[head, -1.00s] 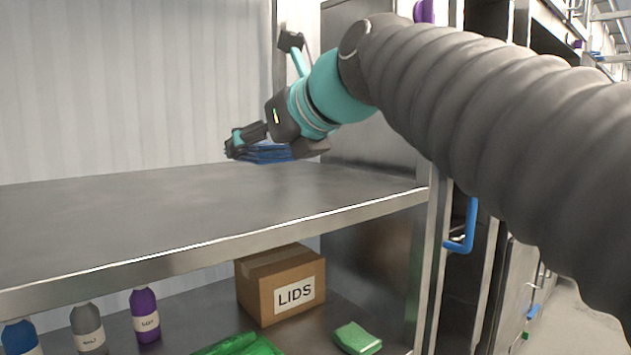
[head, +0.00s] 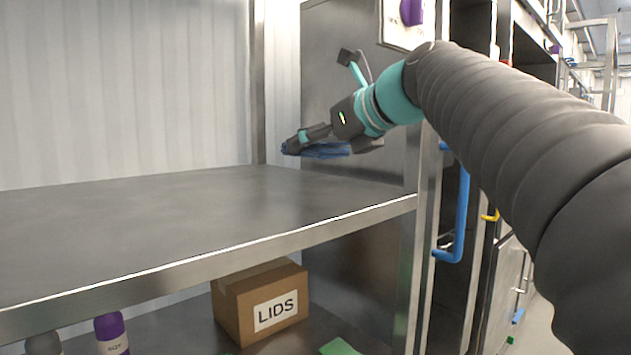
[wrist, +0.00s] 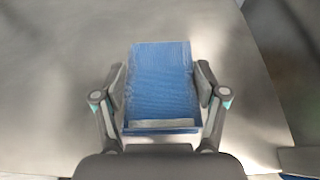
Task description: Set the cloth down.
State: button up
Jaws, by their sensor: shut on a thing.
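A blue folded cloth (wrist: 160,85) sits between the two fingers of my gripper (wrist: 161,88) in the wrist view, with a pale band along its near edge. In the head view my gripper (head: 300,143) is above the right part of the steel upper shelf (head: 180,215), and the blue cloth (head: 328,151) shows under it. My gripper is shut on the cloth. The cloth looks held above the shelf; the exact gap is hard to tell. The shelf's grey top (wrist: 70,50) fills most of the wrist view below the cloth.
The upper shelf is bare. A steel side panel (head: 350,85) stands close to the right of my gripper. On the lower shelf are a LIDS box (head: 262,305), a purple bottle (head: 111,335), a grey bottle (head: 44,344) and a green cloth (head: 340,347).

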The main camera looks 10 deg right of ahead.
send_over(348, 192)
jog(key=shift+s+f+b, duration=0.1)
jog(key=shift+f+b, duration=0.35)
jog(key=shift+f, duration=0.35)
jog(key=shift+a+f+b, duration=0.15)
jog(key=shift+f+b, duration=0.3)
jog(key=shift+f, duration=0.65)
notch_tip(348, 192, down, 3)
jog(key=shift+f+b, duration=0.15)
jog(key=shift+b, duration=0.65)
jog(key=shift+d, duration=0.2)
